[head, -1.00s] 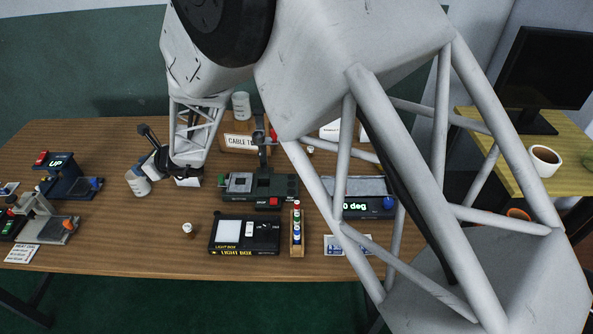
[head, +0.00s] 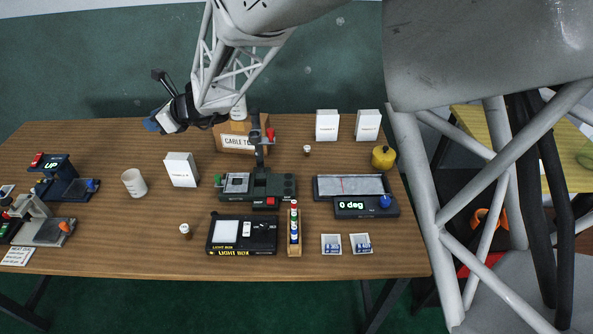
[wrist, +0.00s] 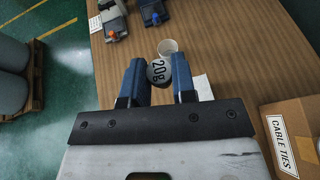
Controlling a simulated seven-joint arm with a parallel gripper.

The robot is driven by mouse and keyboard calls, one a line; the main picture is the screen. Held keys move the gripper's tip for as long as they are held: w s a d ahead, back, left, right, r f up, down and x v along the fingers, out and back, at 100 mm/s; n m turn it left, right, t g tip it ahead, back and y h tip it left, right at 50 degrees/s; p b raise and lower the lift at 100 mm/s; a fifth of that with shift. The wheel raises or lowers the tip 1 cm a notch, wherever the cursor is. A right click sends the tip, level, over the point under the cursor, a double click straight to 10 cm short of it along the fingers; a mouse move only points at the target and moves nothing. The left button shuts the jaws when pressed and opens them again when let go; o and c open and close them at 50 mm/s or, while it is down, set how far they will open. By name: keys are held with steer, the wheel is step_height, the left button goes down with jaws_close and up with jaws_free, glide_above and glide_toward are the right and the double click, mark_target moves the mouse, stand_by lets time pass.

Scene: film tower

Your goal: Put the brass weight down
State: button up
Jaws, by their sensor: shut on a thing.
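My gripper (wrist: 159,68) shows in the wrist view with its two blue fingers shut on the brass weight (wrist: 157,73).
A white box (head: 181,169) stands right of the cup. The cable ties box (head: 236,141), a dark device (head: 262,185) and a light box (head: 243,236) are farther right. Two machines (head: 66,181) (head: 46,229) are at left. Bare table lies around the cup.

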steer(key=w+d, duration=0.2)
steer(key=d, duration=2)
steer(key=s+d, duration=0.3)
steer(key=d, duration=0.7)
steer(key=s+d, duration=0.2)
steer(key=d, duration=0.7)
steer(key=shift+n+g, duration=0.3)
steer(key=shift+n, duration=0.1)
step_height(320, 180, down, 23)
steer(key=shift+w, duration=0.15)
glide_above(299, 170)
steer(key=shift+f, duration=0.75)
steer(key=shift+f, duration=1.75)
